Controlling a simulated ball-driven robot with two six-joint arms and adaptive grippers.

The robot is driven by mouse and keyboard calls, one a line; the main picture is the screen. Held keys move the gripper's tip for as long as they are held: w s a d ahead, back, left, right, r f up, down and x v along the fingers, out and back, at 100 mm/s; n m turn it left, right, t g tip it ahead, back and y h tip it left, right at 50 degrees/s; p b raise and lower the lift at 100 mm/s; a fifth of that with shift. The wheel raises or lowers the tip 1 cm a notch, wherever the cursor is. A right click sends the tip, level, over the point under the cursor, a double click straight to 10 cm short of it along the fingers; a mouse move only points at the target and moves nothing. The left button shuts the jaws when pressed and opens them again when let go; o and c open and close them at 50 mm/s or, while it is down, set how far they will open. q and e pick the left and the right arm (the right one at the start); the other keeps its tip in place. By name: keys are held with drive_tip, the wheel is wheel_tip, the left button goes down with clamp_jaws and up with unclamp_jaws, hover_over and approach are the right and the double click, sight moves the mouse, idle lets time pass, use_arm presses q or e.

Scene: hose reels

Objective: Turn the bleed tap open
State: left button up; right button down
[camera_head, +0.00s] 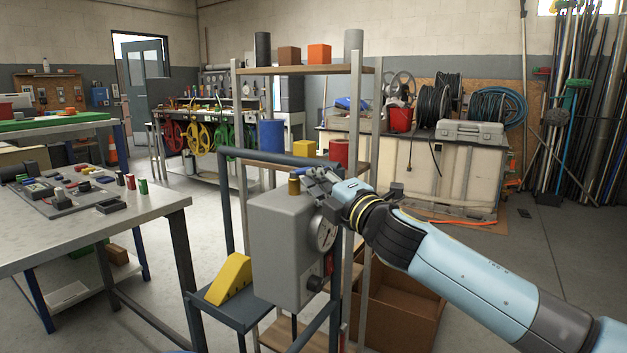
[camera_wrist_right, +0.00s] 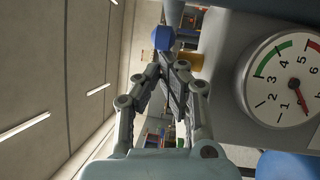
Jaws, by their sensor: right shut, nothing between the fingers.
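The grey box (camera_head: 283,245) stands on the dark frame, with a round dial gauge (camera_head: 324,232) on its right face. A small brass fitting (camera_head: 294,187), which looks like the bleed tap, stands on top of the box. It also shows in the right wrist view (camera_wrist_right: 188,63), beyond the fingers. My right gripper (camera_head: 309,180) is shut and empty, just above the box top and close to the brass fitting; I cannot tell whether they touch. A blue piece (camera_wrist_right: 163,38) shows beyond the fingertips; I cannot tell whether it belongs to the tap. My left gripper is out of view.
A dark rail (camera_head: 270,157) of the frame runs just behind the box top. A yellow wedge (camera_head: 229,278) lies on the frame's lower shelf. A tall rack (camera_head: 355,110) with cylinders and blocks stands behind. A workbench (camera_head: 150,208) with parts is at left.

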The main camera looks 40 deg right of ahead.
drive_tip(key=shift+w+d+n+g+y+b, duration=0.1)
drive_tip(key=shift+w+d+n+y+b, duration=0.15)
drive_tip(key=shift+d+n+y, duration=0.6)
drive_tip(key=shift+w+d+n+g+y+b, duration=0.15)
drive_tip(key=shift+d+n+y, duration=0.25)
drive_tip(key=shift+y, duration=0.75)
drive_tip(key=shift+w+d+n+g+y+b, duration=0.1)
drive_tip(key=shift+w+d+n+y+b, duration=0.2)
drive_tip(key=shift+d+n+y, duration=0.5)
drive_tip(key=shift+m, duration=0.25)
drive_tip(key=shift+f, duration=0.15)
